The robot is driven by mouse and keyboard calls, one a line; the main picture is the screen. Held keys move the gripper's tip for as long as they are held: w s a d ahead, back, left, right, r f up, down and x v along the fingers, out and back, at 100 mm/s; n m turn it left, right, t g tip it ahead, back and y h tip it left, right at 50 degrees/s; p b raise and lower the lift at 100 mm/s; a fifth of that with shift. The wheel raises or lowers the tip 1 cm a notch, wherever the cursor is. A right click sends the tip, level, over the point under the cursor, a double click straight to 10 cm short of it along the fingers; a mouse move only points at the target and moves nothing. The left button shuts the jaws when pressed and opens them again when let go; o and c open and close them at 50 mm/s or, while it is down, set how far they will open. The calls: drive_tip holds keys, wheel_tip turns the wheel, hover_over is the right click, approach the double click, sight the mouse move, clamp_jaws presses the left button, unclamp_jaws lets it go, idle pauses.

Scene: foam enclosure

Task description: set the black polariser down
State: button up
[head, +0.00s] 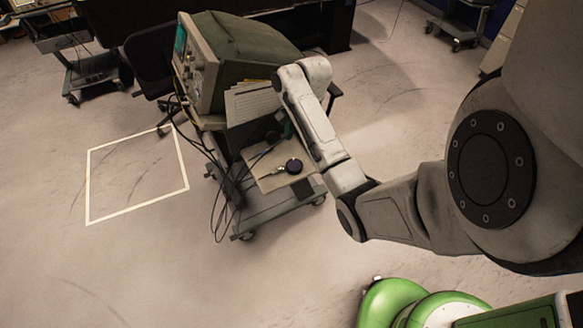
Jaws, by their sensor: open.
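The black polariser (294,166), a small dark round disc, lies on a pale board (274,183) on the lower part of a wheeled cart. It sits near the board's right side. My arm reaches over the cart from the right and its wrist bends down beside the papers. My gripper (286,138) is small, dark and partly hidden by my forearm, just above and behind the polariser in the picture. It is open, and the polariser shows apart from it. Its fingertips are hard to make out.
The cart (262,215) carries a bulky instrument with a screen (240,55) and papers (252,102). Loose cables (222,190) hang at its left. A small metallic piece (272,174) lies beside the polariser. A white taped square (88,190) marks open floor at the left.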

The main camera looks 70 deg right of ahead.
drive_tip(key=b, duration=0.4)
hover_over(294, 165)
drive_tip(key=s+d, duration=0.1)
wheel_tip(294, 165, down, 5)
drive_tip(key=shift+s+d+f, duration=0.1)
drive_tip(key=shift+w+a+f, duration=0.15)
drive_tip(key=shift+f, duration=0.5)
drive_tip(key=shift+w+a+f, duration=0.15)
drive_tip(key=shift+f, duration=0.55)
drive_tip(key=shift+w+a+f, duration=0.15)
drive_tip(key=shift+f, duration=0.5)
drive_tip(key=shift+c, duration=0.3)
drive_tip(key=c, duration=1.2)
drive_tip(key=shift+r, duration=0.15)
